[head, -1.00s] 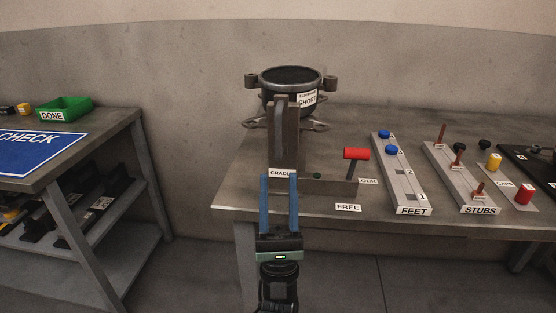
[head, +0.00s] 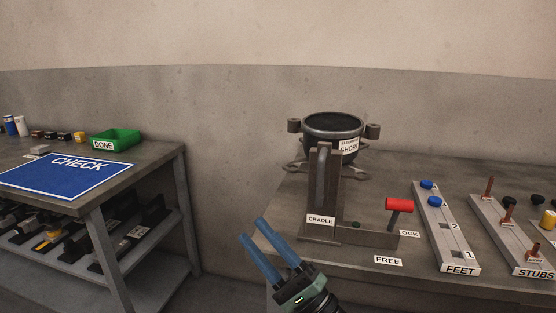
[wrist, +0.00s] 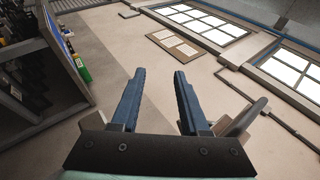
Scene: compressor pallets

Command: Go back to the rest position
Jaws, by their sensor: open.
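My gripper (head: 263,247) has two blue fingers, apart with nothing between them. In the head view it is low in the middle, in front of the bench and left of the cradle (head: 322,205). In the wrist view the fingers (wrist: 156,95) point out over bare wall, also empty. The red-topped lever (head: 399,206) stands at the cradle's right, near the FREE label (head: 388,260) and a partly hidden label.
At right are the FEET rack (head: 446,235) with blue pieces and the STUBS rack (head: 507,225). At left a second table holds the blue CHECK mat (head: 68,176) and the green DONE bin (head: 116,140). A floor gap lies between the tables.

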